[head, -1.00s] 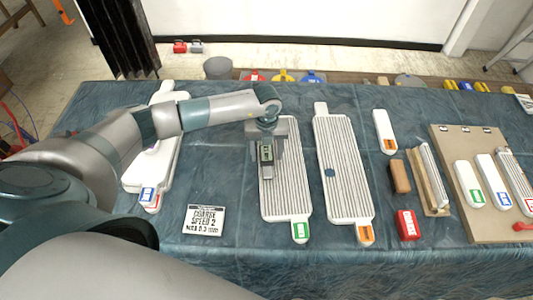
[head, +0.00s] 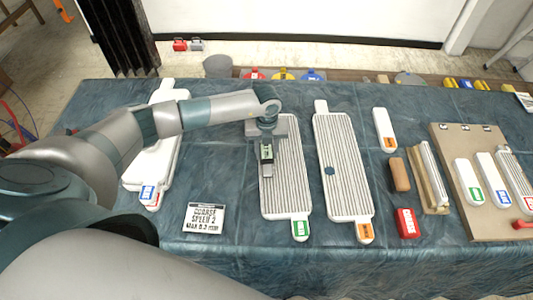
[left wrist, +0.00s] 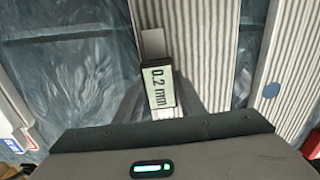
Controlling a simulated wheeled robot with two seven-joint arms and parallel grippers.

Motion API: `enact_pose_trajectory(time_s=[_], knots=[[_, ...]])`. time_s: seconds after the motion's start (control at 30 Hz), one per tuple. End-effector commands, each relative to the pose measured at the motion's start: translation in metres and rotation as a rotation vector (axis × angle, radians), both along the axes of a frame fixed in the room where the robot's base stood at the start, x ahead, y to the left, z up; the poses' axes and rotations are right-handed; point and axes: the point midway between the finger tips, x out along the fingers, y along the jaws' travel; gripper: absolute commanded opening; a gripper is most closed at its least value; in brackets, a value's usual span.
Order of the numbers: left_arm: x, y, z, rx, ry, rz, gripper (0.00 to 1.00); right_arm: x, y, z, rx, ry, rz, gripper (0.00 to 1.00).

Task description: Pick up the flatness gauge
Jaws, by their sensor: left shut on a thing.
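The flatness gauge (head: 267,152) is a small dark-framed block with a pale tip. In the left wrist view the gauge (left wrist: 159,86) has a display reading "0.2 mm". My left gripper (head: 266,143) is shut on it, over the left part of the green-tagged ribbed panel (head: 290,185). The gauge's pale tip points toward the front edge of the table in the head view. I cannot tell the exact gap between gauge and panel. My right gripper is not in view.
A second ribbed panel (head: 340,165) with an orange tag lies to the right. A "coarse speed 2" card (head: 205,218) lies front left. White panels (head: 150,165) lie partly behind my left arm. A brown block (head: 399,174), a red box (head: 407,223) and a tan board (head: 480,222) are at right.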

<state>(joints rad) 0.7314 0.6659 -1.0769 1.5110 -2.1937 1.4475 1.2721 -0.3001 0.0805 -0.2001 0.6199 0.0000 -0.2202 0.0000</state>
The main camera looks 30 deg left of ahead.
Motion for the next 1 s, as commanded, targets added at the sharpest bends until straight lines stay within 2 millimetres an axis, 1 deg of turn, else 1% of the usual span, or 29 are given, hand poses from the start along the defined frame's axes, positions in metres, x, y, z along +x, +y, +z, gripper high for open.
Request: enact_pose_trajectory(time_s=[0.17,0.27,0.37,0.47,0.5,0.8,1.0], knots=[[0.001,0.0,0.003,0.0,-0.001,0.0,0.06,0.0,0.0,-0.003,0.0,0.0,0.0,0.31],[0.001,-0.001,0.009,-0.002,-0.002,-0.001,0.06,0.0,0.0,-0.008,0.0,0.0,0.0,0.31],[0.001,0.0,0.019,0.0,-0.004,-0.001,0.06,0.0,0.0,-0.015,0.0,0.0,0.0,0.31],[0.001,0.0,0.034,-0.002,-0.005,-0.002,0.06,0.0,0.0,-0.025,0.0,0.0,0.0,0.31],[0.001,-0.003,0.04,-0.002,-0.005,-0.004,0.06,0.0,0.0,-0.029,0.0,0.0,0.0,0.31],[-0.01,-0.062,0.074,-0.004,-0.003,-0.006,0.06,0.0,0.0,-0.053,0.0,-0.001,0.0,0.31],[-0.017,-0.094,0.095,-0.002,-0.003,-0.004,0.06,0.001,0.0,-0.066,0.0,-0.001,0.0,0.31]])
